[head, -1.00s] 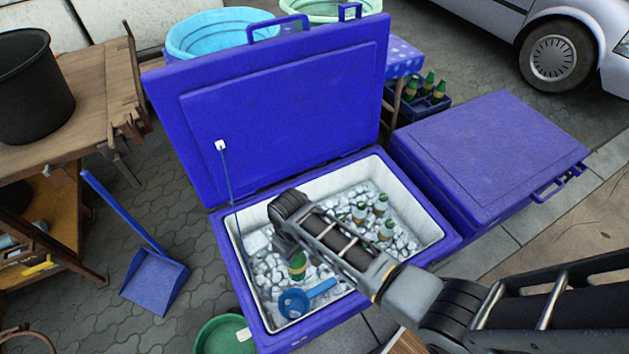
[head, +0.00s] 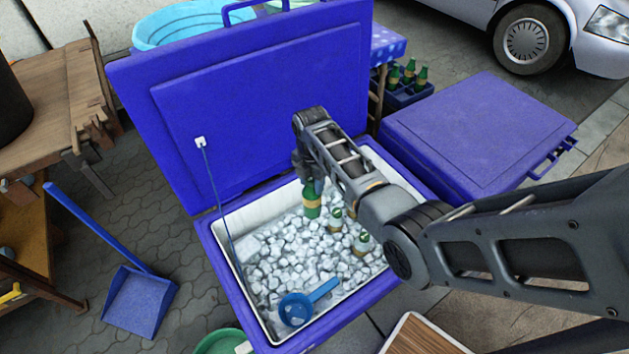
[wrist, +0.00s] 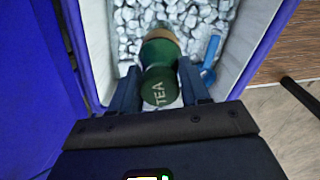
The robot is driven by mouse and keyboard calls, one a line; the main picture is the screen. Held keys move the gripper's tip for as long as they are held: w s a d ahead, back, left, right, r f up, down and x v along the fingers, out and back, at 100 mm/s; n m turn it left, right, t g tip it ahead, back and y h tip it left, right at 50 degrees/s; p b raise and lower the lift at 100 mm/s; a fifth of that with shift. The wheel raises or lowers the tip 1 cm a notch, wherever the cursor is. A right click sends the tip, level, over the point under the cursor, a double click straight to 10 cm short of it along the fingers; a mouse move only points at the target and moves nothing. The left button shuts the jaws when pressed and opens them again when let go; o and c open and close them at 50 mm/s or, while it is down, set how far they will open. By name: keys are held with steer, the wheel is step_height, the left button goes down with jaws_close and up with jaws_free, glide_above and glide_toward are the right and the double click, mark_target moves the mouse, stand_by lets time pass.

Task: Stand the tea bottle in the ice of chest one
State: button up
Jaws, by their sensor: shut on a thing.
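My gripper (head: 306,178) is shut on the green tea bottle (head: 312,200), which has a tan band. In the wrist view, the bottle (wrist: 160,85), lettered TEA, sits between my two fingers (wrist: 160,92). In the head view it hangs roughly upright over the back part of the ice (head: 285,250) in the open blue chest (head: 212,235). I cannot tell whether its base touches the ice. Two other green bottles stand in the ice to its right, one nearer (head: 362,244) and one farther (head: 336,221). No marking shows which chest is one.
A blue scoop (head: 297,309) lies on the ice at the chest's front. The raised lid (head: 240,100) stands behind the ice. A closed blue chest (head: 478,130) is at the right. A crate of bottles (head: 405,90) stands behind. The left-middle ice is clear.

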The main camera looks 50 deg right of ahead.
steer(key=shift+w+d+n+b, duration=0.15)
steer(key=shift+d+n+b, duration=0.05)
steer(key=shift+d+n, duration=0.3)
steer(key=shift+w+d+n+b, duration=0.15)
steer(key=shift+d+n, duration=0.2)
steer(key=shift+n, duration=0.25)
steer(key=shift+f, duration=0.15)
step_height(320, 180, down, 17)
steer(key=b, duration=1.6)
steer(key=shift+r+b, duration=0.2)
steer(key=shift+b, duration=0.2)
step_height(320, 180, down, 9)
steer(key=b, duration=0.6)
steer(key=shift+f+b, duration=0.3)
steer(key=shift+f, duration=0.15)
steer(key=o, duration=1.6)
step_height(320, 180, up, 27)
steer(key=p, duration=2.6)
